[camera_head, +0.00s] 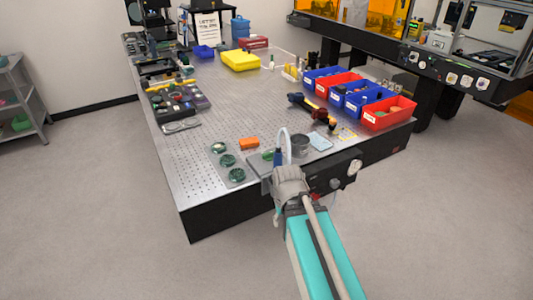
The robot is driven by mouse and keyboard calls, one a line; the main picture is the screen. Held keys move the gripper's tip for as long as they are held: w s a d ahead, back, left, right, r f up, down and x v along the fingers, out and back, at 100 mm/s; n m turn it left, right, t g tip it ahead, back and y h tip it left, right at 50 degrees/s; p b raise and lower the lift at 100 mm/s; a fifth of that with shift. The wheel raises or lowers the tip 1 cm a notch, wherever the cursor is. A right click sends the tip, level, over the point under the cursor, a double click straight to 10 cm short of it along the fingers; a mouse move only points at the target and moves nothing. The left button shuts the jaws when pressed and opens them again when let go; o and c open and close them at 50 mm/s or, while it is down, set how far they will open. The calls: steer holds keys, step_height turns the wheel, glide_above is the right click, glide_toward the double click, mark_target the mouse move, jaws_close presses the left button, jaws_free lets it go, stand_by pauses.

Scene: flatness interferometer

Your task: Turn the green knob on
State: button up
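A small green part (268,155), which may be the green knob, shows at the front edge of the perforated table, just left of a blue-tipped piece with a pale hose. It is too small to tell its shape or setting. My gripper (289,186) is at the end of my teal arm, in front of the table's front edge and just below the green part in the picture. Its fingertips are not clear, so I cannot tell whether it is open or shut. My gripper and arm hide part of the black front panel (345,177).
The front panel carries a round gauge (354,167) and small knobs. Red and blue bins (388,120) line the right side.

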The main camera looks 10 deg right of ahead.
step_height(320, 180, up, 13)
steer(key=w+p, duration=0.3)
steer(key=p, duration=0.9)
step_height(320, 180, up, 6)
steer(key=f+m+p, duration=0.1)
steer(key=m+p, duration=0.5)
steer(key=m, duration=0.8)
glide_above(269, 153)
steer(key=shift+r, duration=0.3)
steer(key=shift+f, duration=0.2)
step_height(269, 153, down, 13)
steer(key=b, duration=1.3)
steer(key=shift+f, duration=0.2)
